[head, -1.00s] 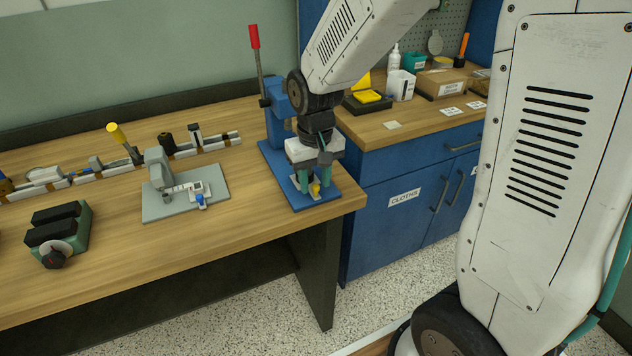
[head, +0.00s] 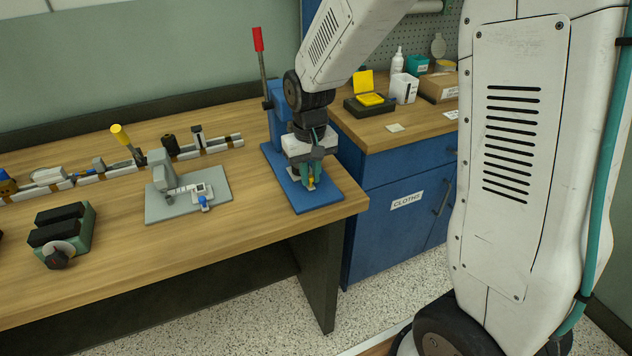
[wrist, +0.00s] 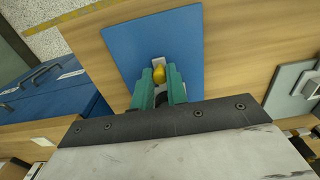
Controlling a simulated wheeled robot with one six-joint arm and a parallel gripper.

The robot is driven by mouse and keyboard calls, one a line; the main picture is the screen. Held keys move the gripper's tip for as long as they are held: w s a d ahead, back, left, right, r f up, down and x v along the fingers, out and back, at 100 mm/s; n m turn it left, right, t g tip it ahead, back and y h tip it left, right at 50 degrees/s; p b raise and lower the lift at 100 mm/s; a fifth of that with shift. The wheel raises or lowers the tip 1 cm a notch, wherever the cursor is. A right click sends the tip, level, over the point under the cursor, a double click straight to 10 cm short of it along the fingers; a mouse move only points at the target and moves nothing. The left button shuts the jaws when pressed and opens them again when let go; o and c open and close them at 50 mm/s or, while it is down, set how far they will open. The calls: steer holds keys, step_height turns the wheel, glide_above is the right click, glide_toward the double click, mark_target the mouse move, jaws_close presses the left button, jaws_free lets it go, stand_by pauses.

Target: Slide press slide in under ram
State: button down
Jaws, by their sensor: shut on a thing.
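The blue arbor press stands near the bench's right end. Its blue base plate (head: 322,196) lies on the wood and its blue column (head: 279,118) rises at the back, with a red-handled lever (head: 258,40). The press slide shows as a small grey plate (wrist: 155,63) with a yellow knob (wrist: 159,76) over the base. The knob also shows in the head view (head: 311,181). My gripper (wrist: 160,82) points down over the base and is shut on the yellow knob, a green finger on each side. The ram and the rest of the slide are hidden behind my gripper and wrist.
A grey plate with a small fixture (head: 188,197) lies left of the press. A green-and-black vise (head: 63,234) is farther left. A rail with a yellow-handled clamp (head: 122,136) runs along the back. A blue cabinet (head: 385,215) stands at the right. Bare wood lies before the press.

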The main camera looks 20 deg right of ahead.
steer(key=shift+w, duration=0.35)
steer(key=c, duration=1.4)
jaws_free()
steer(key=shift+r, duration=3.95)
